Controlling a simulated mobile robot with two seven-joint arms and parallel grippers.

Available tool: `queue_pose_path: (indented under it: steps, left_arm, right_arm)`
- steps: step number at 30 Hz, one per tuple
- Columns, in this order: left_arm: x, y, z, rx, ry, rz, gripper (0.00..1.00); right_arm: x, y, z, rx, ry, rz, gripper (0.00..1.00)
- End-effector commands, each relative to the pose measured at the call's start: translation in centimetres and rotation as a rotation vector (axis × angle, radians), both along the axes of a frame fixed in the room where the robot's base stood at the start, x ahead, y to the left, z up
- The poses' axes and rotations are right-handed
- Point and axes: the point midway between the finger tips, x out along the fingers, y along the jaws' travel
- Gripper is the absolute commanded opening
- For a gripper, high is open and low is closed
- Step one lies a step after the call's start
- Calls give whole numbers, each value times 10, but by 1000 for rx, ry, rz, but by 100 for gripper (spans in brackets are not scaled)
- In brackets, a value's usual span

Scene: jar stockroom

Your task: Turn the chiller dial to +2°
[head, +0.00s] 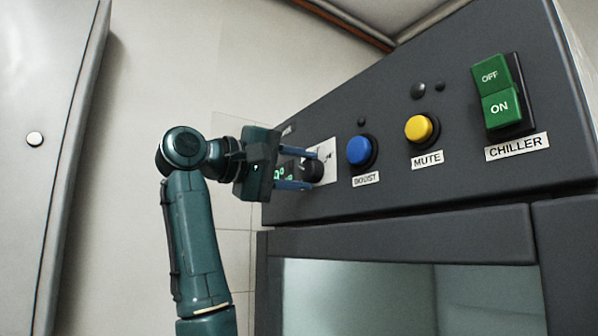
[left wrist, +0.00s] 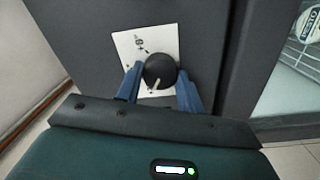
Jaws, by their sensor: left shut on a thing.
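The chiller dial (left wrist: 160,69) is a round black knob with a white pointer mark, on a white scale plate (left wrist: 128,45). In the left wrist view its pointer mark is toward the lower edge, slightly left. The plate's markings are too small or covered to read surely. My left gripper (head: 307,170) has its two blue fingers on either side of the knob and is shut on it. In the head view the fingers and gripper body partly hide the dial (head: 314,171). My right gripper is in neither view.
On the same dark panel (head: 420,185), to the right of the dial, are a blue BOOST button (head: 360,150), a yellow MUTE button (head: 420,128) and a green OFF/ON chiller switch (head: 497,92). A glass-fronted compartment (head: 355,295) is below. A pale wall lies left.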

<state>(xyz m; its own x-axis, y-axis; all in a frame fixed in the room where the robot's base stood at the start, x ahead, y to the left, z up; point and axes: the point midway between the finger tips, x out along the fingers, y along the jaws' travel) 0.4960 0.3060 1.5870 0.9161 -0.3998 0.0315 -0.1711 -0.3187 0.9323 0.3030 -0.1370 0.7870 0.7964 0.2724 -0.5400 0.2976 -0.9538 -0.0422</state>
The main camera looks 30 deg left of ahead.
Motion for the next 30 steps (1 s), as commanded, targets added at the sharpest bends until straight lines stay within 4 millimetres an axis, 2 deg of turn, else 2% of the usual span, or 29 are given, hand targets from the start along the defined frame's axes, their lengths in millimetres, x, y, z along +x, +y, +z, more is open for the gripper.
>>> queue_pose_path:
  steps: [15,16,23,30]
  left_arm:
    - [0,1,1,-20,4,1,14]
    - [0,1,1,-20,4,1,40]
    - [0,0,1,-17,6,1,58]
    - [-1,0,0,-17,6,1,59]
  right_arm:
    - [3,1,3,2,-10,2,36]
    - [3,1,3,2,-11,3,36]
    - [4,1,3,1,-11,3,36]
    - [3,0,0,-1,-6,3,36]
